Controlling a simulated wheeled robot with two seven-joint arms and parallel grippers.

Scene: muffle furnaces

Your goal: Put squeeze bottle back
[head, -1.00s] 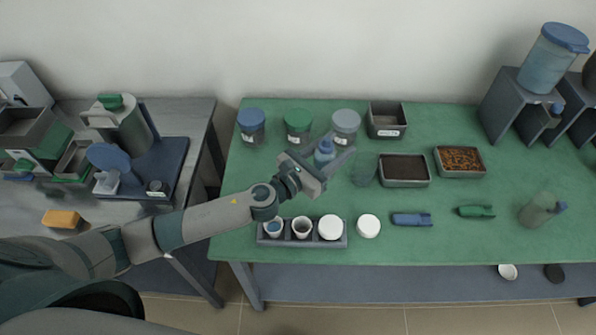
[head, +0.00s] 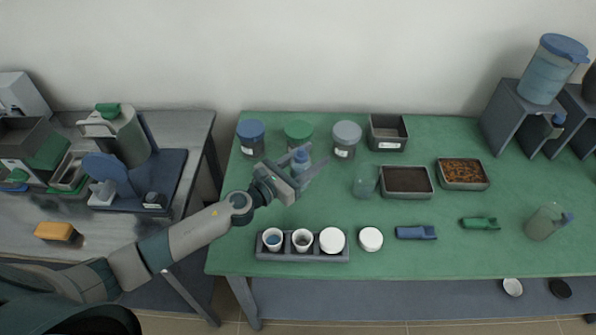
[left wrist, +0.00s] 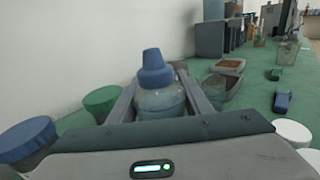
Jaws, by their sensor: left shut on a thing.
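The squeeze bottle (head: 301,160) has a blue cap and a clear body. My left gripper (head: 305,168) is shut on it, with one finger on each side. In the left wrist view the squeeze bottle (left wrist: 160,92) stands upright between the two fingers (left wrist: 160,95). In the head view it is in front of the green-lidded and grey-lidded jars; its base is partly hidden by the gripper, so I cannot tell whether it touches the table. My right gripper is not in view.
Blue-lidded (head: 250,138), green-lidded (head: 298,134) and grey-lidded (head: 346,139) jars stand behind the gripper. A grey tray (head: 387,132), a clear green cup (head: 364,184) and a dark-filled tray (head: 406,181) are to the right. A cup rack (head: 288,254) is in front.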

